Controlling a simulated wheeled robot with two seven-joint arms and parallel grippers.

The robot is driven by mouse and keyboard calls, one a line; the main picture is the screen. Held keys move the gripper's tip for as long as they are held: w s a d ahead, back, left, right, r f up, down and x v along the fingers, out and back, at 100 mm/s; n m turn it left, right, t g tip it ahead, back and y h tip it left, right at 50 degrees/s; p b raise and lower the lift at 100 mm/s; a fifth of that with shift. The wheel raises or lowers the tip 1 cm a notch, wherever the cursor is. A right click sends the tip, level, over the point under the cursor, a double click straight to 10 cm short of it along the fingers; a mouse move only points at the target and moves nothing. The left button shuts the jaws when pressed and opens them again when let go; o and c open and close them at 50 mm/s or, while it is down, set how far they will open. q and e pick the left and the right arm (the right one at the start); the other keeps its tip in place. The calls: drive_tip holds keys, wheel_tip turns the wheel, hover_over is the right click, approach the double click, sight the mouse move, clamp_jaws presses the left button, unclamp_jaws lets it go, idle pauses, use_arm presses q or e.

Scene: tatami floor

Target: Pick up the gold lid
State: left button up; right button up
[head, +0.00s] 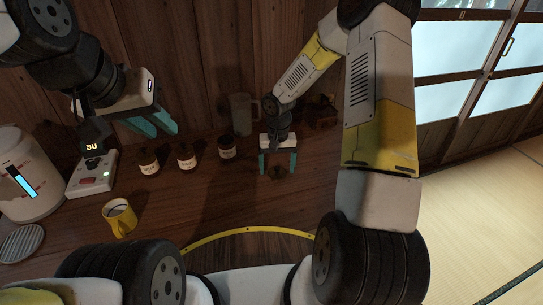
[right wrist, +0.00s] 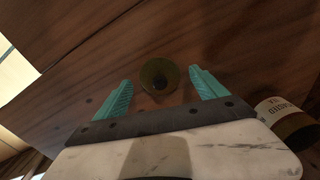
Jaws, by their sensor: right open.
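The gold lid (head: 277,172) lies on the dark wooden table in the head view, dim and small.
Three labelled brown jars (head: 187,159) stand left of the lid; one jar (right wrist: 287,120) is close to my right gripper. A clear pitcher (head: 240,114) stands behind. A yellow mug (head: 120,218), a scale (head: 92,173) and a white kettle-like appliance (head: 28,180) are at the left.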

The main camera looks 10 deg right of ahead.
drive_tip(key=shift+f, duration=0.2)
drive_tip(key=c, duration=1.6)
drive_tip(key=shift+o, duration=0.2)
drive_tip(key=shift+r, duration=0.1)
drive_tip(key=shift+r, duration=0.1)
